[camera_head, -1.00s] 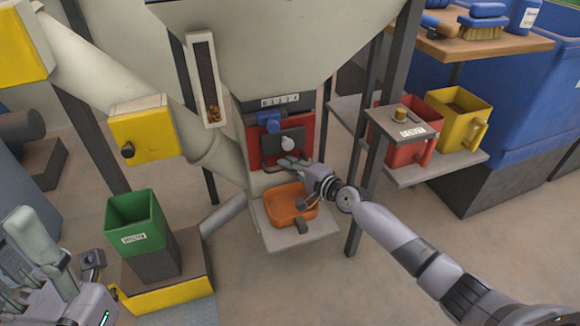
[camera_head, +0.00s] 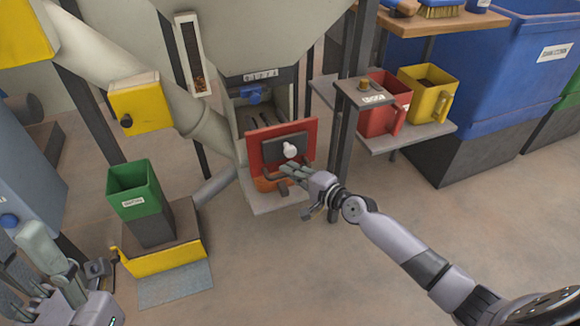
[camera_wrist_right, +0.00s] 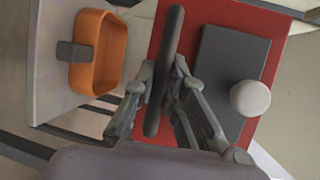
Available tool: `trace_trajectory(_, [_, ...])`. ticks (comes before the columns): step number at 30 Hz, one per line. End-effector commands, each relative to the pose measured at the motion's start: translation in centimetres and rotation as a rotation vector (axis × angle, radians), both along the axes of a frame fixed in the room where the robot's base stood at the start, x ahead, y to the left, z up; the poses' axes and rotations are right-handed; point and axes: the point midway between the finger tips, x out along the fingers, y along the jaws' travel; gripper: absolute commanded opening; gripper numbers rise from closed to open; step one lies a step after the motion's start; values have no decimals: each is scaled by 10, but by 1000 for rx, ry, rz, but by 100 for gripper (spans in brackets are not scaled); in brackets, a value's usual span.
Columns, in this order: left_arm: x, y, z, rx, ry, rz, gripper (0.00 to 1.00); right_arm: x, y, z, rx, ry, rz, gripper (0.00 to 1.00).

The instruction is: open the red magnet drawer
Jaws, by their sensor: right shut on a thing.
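The red magnet drawer's front panel (camera_head: 258,152) stands out from the filler housing, with a dark open cavity (camera_head: 262,112) behind it. A dark plate (camera_head: 276,148) with a white round knob (camera_head: 290,150) is on the panel. Below them is a dark bar handle (camera_head: 270,178), which also shows in the right wrist view (camera_wrist_right: 172,50). My right gripper (camera_head: 288,174) is shut on this handle, with a finger on either side of it in the wrist view. My left gripper (camera_head: 30,302) is at the lower left, away from the drawer; its finger state is unclear.
An orange tray (camera_wrist_right: 88,75) sits on a shelf below the drawer, mostly hidden in the head view. A side shelf (camera_head: 385,140) with red (camera_head: 376,118) and yellow (camera_head: 424,90) jugs stands to the right. A green bin (camera_head: 135,188) stands left. The floor in front is clear.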

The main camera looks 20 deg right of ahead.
Motion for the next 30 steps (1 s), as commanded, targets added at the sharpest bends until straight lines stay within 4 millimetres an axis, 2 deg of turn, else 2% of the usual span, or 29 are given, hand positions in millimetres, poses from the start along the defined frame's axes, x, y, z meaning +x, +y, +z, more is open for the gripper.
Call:
trace_trajectory(14, [0,0,1,0,1,-1,40,-6,0,-2,-4,5,3,0])
trace_trajectory(15, [0,0,1,0,1,-1,40,-6,0,-3,-4,5,3,14])
trace_trajectory(18, [0,0,2,0,0,-1,40,-6,0,-3,-4,5,3,21])
trace_trajectory(26, [0,1,3,-3,-5,1,40,-4,0,-1,-2,1,0,21])
trace_trajectory(30, [0,1,4,-3,-6,2,40,-11,-4,0,-1,2,-1,21])
